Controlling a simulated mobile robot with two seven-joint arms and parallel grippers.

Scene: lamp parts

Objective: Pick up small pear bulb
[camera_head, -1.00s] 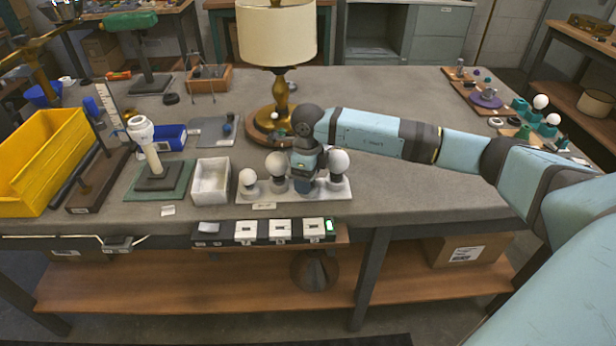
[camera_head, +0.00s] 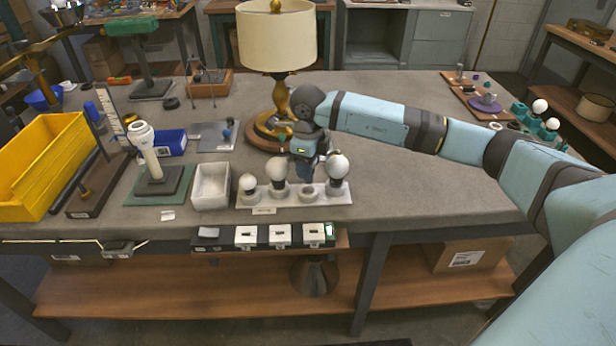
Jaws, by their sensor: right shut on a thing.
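My right gripper (camera_head: 304,176) is over the white bulb stand (camera_head: 318,196), between the middle and right round bulbs. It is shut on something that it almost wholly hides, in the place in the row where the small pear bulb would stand. The bulb's shape cannot be made out. On the stand are a small round white bulb (camera_head: 248,182), a larger white bulb (camera_head: 276,169) to the gripper's left and a large white globe bulb (camera_head: 337,167) to its right. My left gripper is not in view.
A lamp with a cream shade (camera_head: 277,38) and brass stem stands close behind the gripper. An empty white tray (camera_head: 211,185) is left of the stand. Further left are a post on a green mat (camera_head: 133,190) and a yellow bin (camera_head: 38,170). The table's right middle is clear.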

